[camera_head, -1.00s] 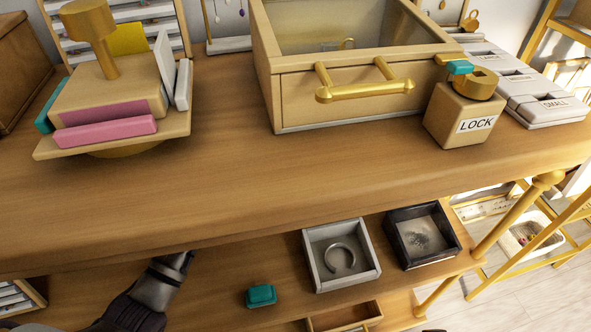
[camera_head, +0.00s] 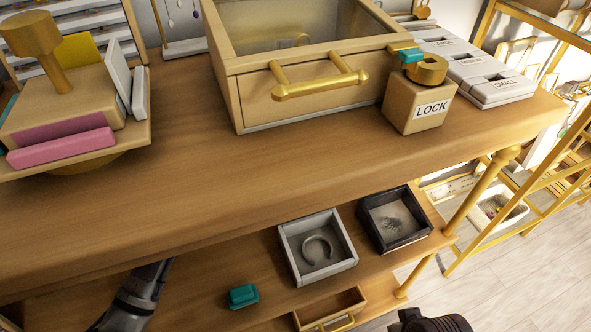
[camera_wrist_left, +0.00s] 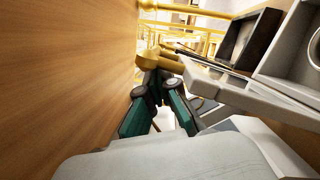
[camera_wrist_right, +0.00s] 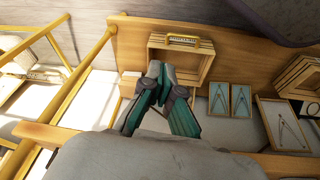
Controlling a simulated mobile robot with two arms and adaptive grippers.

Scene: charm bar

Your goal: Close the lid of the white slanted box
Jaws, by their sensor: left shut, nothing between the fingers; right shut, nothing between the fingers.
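A white unit with a sloped top and labelled sections (camera_head: 478,68) stands at the right of the counter in the head view; no raised lid is clear on it. In the left wrist view, a pale flat slab (camera_wrist_left: 245,90) lies right of my left gripper (camera_wrist_left: 160,80); I cannot tell whether it is a lid. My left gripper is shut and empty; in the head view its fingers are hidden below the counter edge. My right gripper (camera_wrist_right: 160,75) is shut and empty, near a wooden drawer (camera_wrist_right: 160,50) with a gold handle. Its fingers are outside the head view.
On the counter (camera_head: 250,170) stand a glass-topped wooden case (camera_head: 300,104), a LOCK block (camera_head: 412,108) and a stand with pink blocks (camera_head: 70,100). The lower shelf holds a white tray (camera_head: 290,265), a dark tray (camera_head: 375,240) and a teal block (camera_head: 242,296).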

